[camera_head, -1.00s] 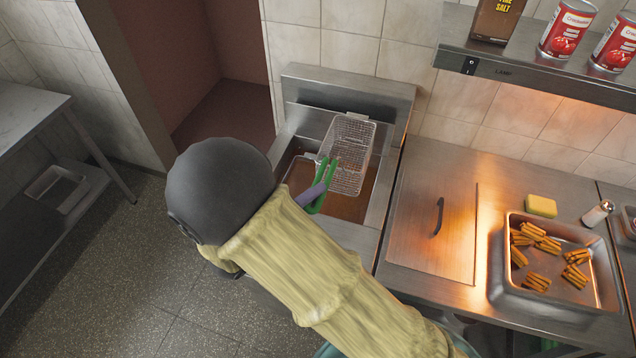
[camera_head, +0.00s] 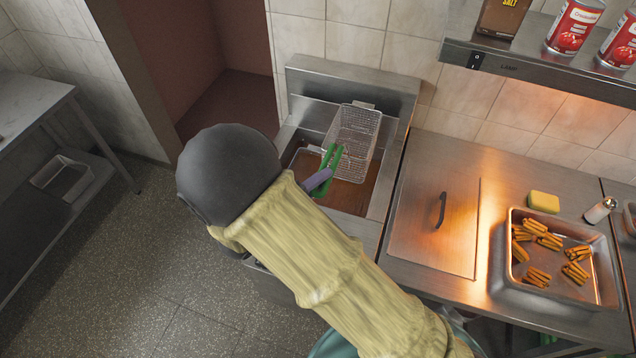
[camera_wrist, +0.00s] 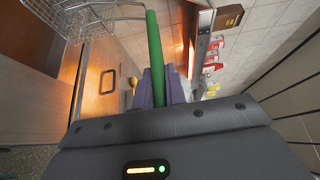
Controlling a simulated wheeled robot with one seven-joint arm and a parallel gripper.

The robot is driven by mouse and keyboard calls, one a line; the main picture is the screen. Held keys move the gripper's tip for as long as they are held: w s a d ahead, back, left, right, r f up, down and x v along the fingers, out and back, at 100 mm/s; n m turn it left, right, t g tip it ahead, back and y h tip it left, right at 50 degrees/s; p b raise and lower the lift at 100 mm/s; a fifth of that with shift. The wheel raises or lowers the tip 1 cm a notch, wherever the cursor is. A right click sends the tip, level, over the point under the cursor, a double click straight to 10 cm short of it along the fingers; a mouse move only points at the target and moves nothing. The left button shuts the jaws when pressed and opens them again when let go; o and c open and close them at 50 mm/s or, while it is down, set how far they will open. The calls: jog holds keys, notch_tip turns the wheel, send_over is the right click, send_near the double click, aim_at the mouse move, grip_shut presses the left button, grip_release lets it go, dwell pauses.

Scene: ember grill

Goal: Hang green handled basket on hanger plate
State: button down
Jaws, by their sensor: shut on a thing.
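The wire basket (camera_head: 358,132) with the green handle (camera_head: 328,168) is over the fryer well in the head view. My gripper (camera_head: 318,184) is shut on the green handle, and my arm hides part of the fryer's front. In the wrist view the green handle (camera_wrist: 154,50) stands between the purple fingertips (camera_wrist: 160,88), and part of the basket's mesh (camera_wrist: 95,18) shows at the upper left. The hanger plate seems to be the upright metal back panel (camera_head: 352,88) of the fryer, behind the basket. I cannot tell whether the basket touches it.
The fryer well (camera_head: 350,196) holds brown oil below the basket. To the right are a closed metal lid (camera_head: 432,228), a tray (camera_head: 505,262) of fries, a yellow sponge (camera_head: 544,202) and a shaker (camera_head: 600,210). A shelf (camera_head: 540,68) with cans overhangs the right side.

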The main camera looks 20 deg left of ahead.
jog(key=shift+w+d+f+b, duration=0.15)
jog(key=shift+w+f+b, duration=1.2)
jog(key=shift+f+b, duration=0.75)
jog(key=shift+b, duration=0.05)
jog(key=c, duration=1.4)
grip_release()
jog(key=shift+o, duration=0.2)
jog(key=shift+s, duration=0.1)
jog(key=b+v, duration=0.6)
jog(key=v, duration=1.1)
